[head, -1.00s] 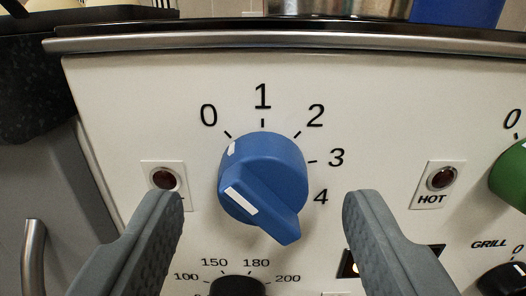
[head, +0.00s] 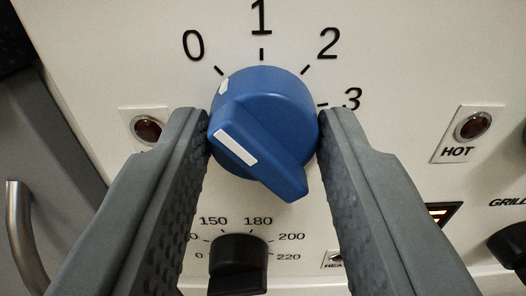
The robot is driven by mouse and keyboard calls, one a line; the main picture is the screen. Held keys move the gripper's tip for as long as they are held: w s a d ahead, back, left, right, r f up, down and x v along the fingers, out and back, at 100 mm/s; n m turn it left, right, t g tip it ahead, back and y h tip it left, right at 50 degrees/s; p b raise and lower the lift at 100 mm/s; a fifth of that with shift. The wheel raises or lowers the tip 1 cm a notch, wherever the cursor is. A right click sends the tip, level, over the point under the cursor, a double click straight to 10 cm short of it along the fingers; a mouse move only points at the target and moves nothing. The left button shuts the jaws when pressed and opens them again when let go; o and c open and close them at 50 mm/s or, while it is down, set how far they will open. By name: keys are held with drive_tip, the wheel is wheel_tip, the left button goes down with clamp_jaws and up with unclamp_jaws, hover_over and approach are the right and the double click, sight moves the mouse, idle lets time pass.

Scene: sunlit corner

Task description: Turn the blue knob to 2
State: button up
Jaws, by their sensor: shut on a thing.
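The blue knob (head: 262,95) sits on the white panel in the middle of the view, under a printed dial running from 0 at upper left through 1 at the top and 2 at upper right to 3 at the right. A small white mark on its rim points at the 0 tick. Its raised grip carries a white bar and slants from upper left to lower right. My gripper (head: 264,118) is shut on the knob, one grey finger against each side. The right finger hides the 4.
A black knob (head: 238,262) with temperature numbers sits just below, between the fingers. A dark red lamp (head: 147,128) is at left, another marked HOT (head: 473,126) at right. A metal handle (head: 20,235) is far left.

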drive_tip(key=shift+m, duration=0.3)
drive_tip(key=m, duration=0.7)
drive_tip(key=shift+m, duration=0.3)
drive_tip(key=m, duration=0.3)
drive_tip(key=shift+m, duration=2.2)
drive_tip(key=o, duration=1)
